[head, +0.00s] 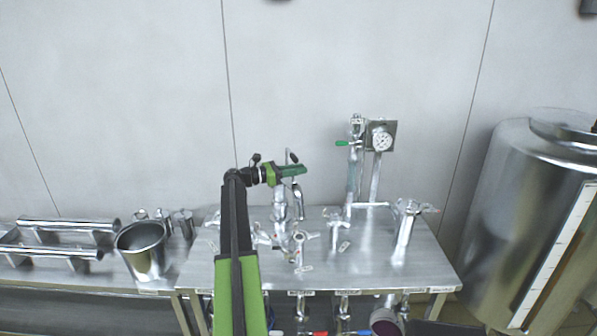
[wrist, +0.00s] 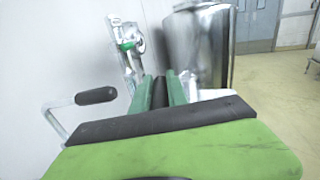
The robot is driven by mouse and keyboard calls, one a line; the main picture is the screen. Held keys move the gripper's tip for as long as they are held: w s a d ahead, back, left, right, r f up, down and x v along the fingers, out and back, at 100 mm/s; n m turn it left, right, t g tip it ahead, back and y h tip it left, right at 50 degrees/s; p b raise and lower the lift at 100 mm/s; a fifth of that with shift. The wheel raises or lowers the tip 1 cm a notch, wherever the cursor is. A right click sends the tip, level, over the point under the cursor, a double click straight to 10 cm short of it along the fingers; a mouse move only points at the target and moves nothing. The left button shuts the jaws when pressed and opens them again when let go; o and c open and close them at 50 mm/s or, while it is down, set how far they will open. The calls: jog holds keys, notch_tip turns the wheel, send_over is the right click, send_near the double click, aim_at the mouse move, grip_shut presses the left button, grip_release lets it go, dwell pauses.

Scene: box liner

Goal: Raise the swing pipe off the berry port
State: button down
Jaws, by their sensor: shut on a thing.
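My gripper (head: 298,169) is above the metal table, with its green fingers shut on a dark grip. The fingers also show in the wrist view (wrist: 177,92), with the dark grip (wrist: 160,91) between them. The swing pipe (head: 299,192) is a shiny bent tube that curves down just below my gripper. A second black grip (wrist: 95,96) on a bent metal rod stands to the left in the wrist view. Several short ports with clamps stand on the table; their labels are too small to read, so I cannot tell which is the berry port or whether the pipe touches it.
The metal table (head: 385,270) carries a gauge (head: 381,140) on an upright pipe and a capped pipe (head: 405,228) at right. A steel bucket (head: 142,250) stands at left. A large tank (head: 500,210) is at far right. A pale wall is behind.

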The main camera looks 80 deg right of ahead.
jog(key=shift+d, duration=0.1)
jog(key=c, duration=1.3)
grip_release()
jog(key=shift+f, duration=0.1)
jog(key=shift+s, duration=0.15)
jog(key=v, duration=1.7)
jog(key=shift+w, duration=0.2)
